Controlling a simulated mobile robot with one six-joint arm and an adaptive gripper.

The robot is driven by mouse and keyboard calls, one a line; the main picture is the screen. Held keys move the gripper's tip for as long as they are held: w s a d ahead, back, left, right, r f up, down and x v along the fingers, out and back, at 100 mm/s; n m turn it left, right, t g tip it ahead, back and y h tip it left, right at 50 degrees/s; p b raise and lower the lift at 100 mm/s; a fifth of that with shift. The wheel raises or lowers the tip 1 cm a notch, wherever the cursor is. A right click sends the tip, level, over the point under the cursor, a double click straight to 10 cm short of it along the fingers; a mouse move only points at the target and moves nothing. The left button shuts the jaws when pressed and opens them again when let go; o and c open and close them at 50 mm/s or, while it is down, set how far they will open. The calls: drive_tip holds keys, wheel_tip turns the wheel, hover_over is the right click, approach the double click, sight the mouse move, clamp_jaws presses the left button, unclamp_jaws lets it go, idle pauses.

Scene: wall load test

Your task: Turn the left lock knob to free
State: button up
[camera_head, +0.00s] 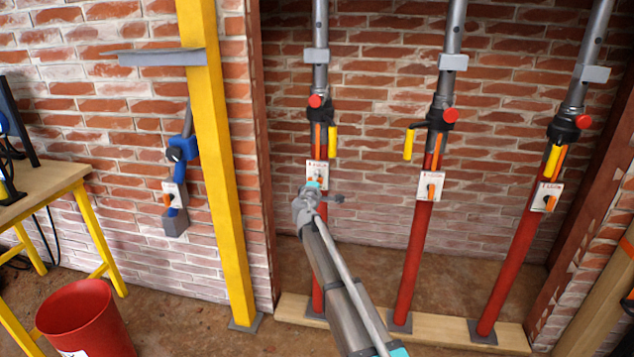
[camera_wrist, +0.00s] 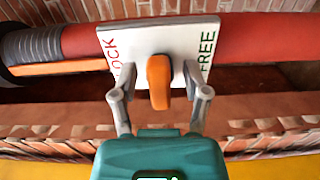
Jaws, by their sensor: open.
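The left lock knob is an orange handle (camera_wrist: 158,80) on a white plate (camera_wrist: 185,62) fixed to the left red prop (camera_wrist: 260,38). In the wrist view the plate reads LOCK on its left and FREE on its right. The handle points down the picture, between the two words. In the head view the plate (camera_head: 311,167) is partly hidden by my gripper (camera_head: 319,190). My gripper is open, with one finger on each side of the handle in the wrist view and a visible gap at both sides. I cannot tell how deep the fingertips reach.
The middle prop (camera_head: 412,245) and right prop (camera_head: 510,250) stand nearby with similar plates and orange knobs. A yellow post (camera_head: 222,170) stands to the left, with a blue-handled device (camera_head: 178,170) on the wall. A workbench (camera_head: 45,185) and red bucket (camera_head: 88,320) are far left.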

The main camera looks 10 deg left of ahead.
drive_tip(key=shift+s, duration=0.1)
drive_tip(key=s, duration=1.1)
drive_tip(key=shift+s, duration=0.4)
drive_tip(key=shift+d, duration=0.1)
drive_tip(key=s+d+f+m+g+h, duration=0.2)
drive_tip(key=s+d+f+m+g, duration=0.15)
drive_tip(key=d, duration=0.65)
drive_tip(key=s+d+f+m+g+h, duration=0.2)
drive_tip(key=d+f+m+g, duration=0.15)
drive_tip(key=d, duration=0.55)
drive_tip(key=s+d+f+m+g+h, duration=0.25)
drive_tip(key=d+f+m, duration=0.2)
drive_tip(key=d, duration=0.55)
drive_tip(key=s+d+f+m+g+y, duration=0.3)
drive_tip(key=s+d+f+g, duration=0.1)
drive_tip(key=s, duration=0.7)
drive_tip(key=s+d+f+m+g+y, duration=0.3)
drive_tip(key=s+d+g+y, duration=0.15)
drive_tip(key=s, duration=0.55)
wheel_tip(320, 180, up, 31)
drive_tip(key=h+p, duration=0.1)
drive_tip(key=p, duration=3)
